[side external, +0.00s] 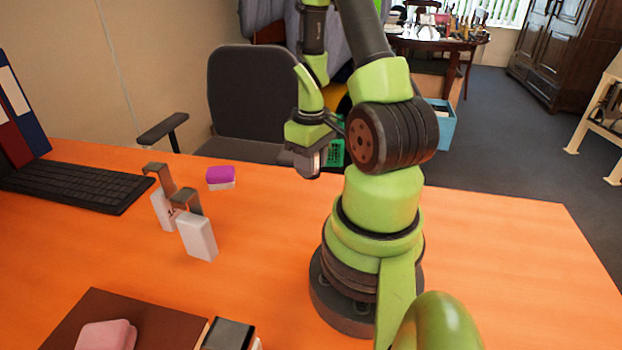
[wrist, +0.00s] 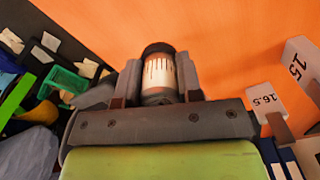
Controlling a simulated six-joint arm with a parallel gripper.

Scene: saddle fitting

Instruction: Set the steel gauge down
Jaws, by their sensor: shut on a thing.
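My gripper (side external: 309,163) hangs low beyond the orange desk's middle in the side view, its fingers pointing down. In the wrist view my gripper (wrist: 160,82) is shut on the steel gauge (wrist: 160,76), a short cylinder with a dark rounded end and a pale, dark-streaked side. It sits between the two grey fingers. In the side view the gauge cannot be made out apart from the fingers. Bare orange desk (wrist: 230,40) shows past it in the wrist view. Whether the gauge touches the desk cannot be told.
Two white blocks (side external: 198,236) with grey metal brackets stand left of my gripper; the wrist view shows the labels "16.5" (wrist: 264,100) and "15" (wrist: 298,66). A purple-and-white block (side external: 220,177) lies between. The desk's right is clear.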

